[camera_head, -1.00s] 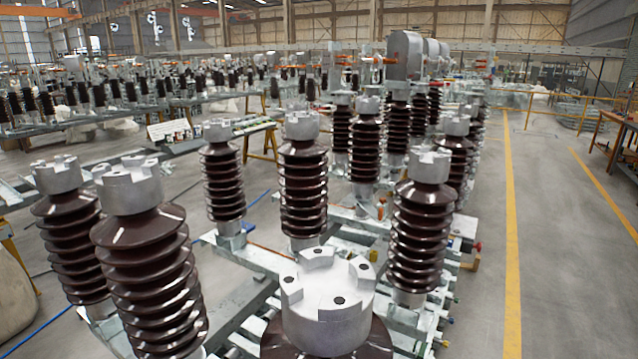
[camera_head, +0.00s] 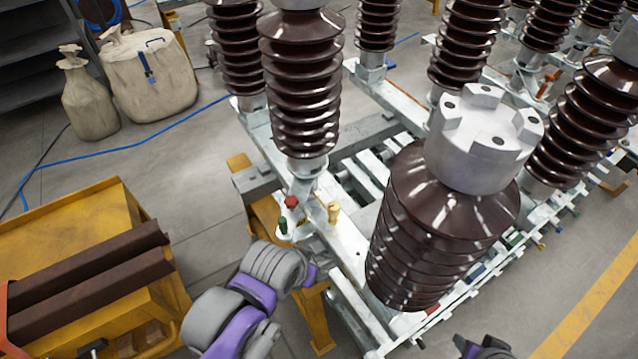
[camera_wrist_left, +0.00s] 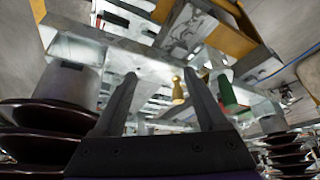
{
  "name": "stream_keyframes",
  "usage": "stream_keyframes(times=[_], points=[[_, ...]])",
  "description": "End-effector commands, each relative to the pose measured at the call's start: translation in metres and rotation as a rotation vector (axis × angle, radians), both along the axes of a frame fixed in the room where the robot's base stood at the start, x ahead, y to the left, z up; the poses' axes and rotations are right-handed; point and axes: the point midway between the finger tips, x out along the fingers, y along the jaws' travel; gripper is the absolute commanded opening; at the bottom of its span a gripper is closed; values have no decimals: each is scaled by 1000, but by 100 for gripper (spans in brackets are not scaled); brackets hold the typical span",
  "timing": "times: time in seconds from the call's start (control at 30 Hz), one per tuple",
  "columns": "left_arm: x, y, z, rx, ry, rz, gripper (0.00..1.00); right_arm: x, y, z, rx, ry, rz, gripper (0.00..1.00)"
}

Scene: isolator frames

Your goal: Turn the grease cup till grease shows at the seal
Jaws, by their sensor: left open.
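A small brass-coloured fitting (camera_head: 333,212), likely the grease cup, stands on the grey steel frame (camera_head: 352,262) in the head view. In the left wrist view the brass fitting (camera_wrist_left: 178,90) appears beyond and between my open, empty left fingers (camera_wrist_left: 160,76), closer to the right one. My left arm comes in at the bottom, and the left gripper (camera_head: 311,273) is partly hidden there, just below the fitting. A dark and purple part of my right arm (camera_head: 484,347) shows at the bottom edge; its jaws cannot be made out. I cannot pick out a seal or any grease.
A red-topped fitting (camera_head: 291,202) and a green one (camera_head: 283,225) stand left of the brass fitting. A large brown ribbed insulator (camera_head: 425,232) rises close on the right, another (camera_head: 301,95) behind.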

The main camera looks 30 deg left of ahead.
Motion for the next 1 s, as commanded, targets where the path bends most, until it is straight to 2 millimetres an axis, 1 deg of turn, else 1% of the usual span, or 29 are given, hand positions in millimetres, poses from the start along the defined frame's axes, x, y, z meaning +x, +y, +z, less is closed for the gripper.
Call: stream_keyframes(times=[0.17,0.3,0.37,0.5,0.7,0.8,0.9,1.0], points=[[27,4,19,-50,53,118,75,1,0,3,0,-2,0,50],[63,9,36,-112,127,287,75,2,0,7,0,-4,0,50],[79,11,41,-137,159,366,75,3,0,9,0,-5,0,50],[117,18,47,-185,231,546,75,4,0,12,0,-8,0,50],[169,30,45,-233,327,810,75,6,0,17,0,-11,0,50],[191,35,40,-247,364,923,75,7,0,19,0,-12,0,50],[206,39,34,-255,392,1011,75,7,0,21,0,-13,0,50],[215,42,30,-258,408,1066,75,7,0,21,0,-14,0,50]])
